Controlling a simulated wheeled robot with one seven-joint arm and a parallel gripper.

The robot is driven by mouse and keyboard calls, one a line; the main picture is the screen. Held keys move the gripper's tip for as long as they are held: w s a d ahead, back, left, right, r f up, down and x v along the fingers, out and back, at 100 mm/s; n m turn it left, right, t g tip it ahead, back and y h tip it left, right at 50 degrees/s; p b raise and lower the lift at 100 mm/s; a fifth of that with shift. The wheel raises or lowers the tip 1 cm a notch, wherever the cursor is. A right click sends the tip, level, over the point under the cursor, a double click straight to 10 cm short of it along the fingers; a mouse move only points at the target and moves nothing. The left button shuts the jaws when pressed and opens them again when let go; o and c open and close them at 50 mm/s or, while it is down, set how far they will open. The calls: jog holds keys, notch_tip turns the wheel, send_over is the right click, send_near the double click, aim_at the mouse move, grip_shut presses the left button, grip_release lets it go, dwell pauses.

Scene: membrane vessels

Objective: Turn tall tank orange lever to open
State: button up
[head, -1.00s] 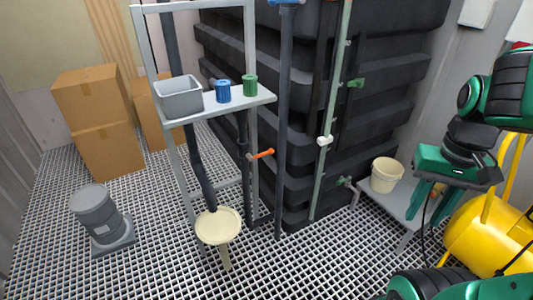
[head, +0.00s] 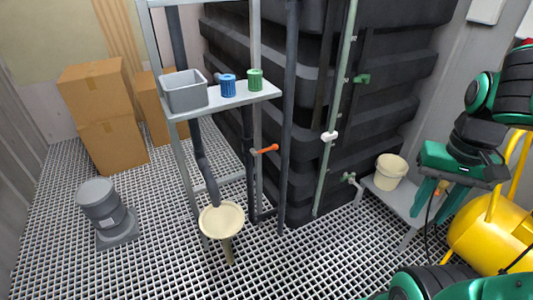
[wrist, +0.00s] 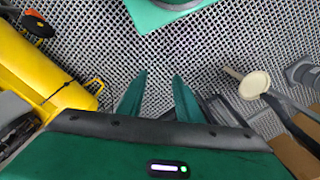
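The orange lever (head: 265,150) sticks out to the right from a dark pipe below the shelf, in the middle of the head view. The tall black ribbed tank (head: 335,105) stands behind it. My gripper (head: 428,203) is at the right of the head view, pointing down, well apart from the lever. In the wrist view its two green fingers (wrist: 158,82) are spread with nothing between them, over the floor grating. The orange lever cannot be made out in the wrist view.
A shelf (head: 240,96) holds a grey bin, a blue cup and a green cup. A cream funnel (head: 222,220) stands below. A cream bucket (head: 390,170) sits on a low bench. A yellow tank (head: 480,235) is at the right. The grating (head: 320,262) in front is clear.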

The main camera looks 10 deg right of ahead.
jog(key=shift+s+r, duration=0.2)
jog(key=shift+s, duration=0.15)
grip_shut()
jog(key=m+t+y, duration=0.4)
jog(key=m+t, duration=1)
jog(key=m, duration=1.2)
send_near(265, 150)
notch_tip(265, 150, down, 6)
jog(key=s+d, duration=0.2)
jog(key=w+a+r, duration=0.1)
jog(key=w+a, duration=0.1)
jog(key=w, duration=0.7)
jog(key=shift+a, duration=0.25)
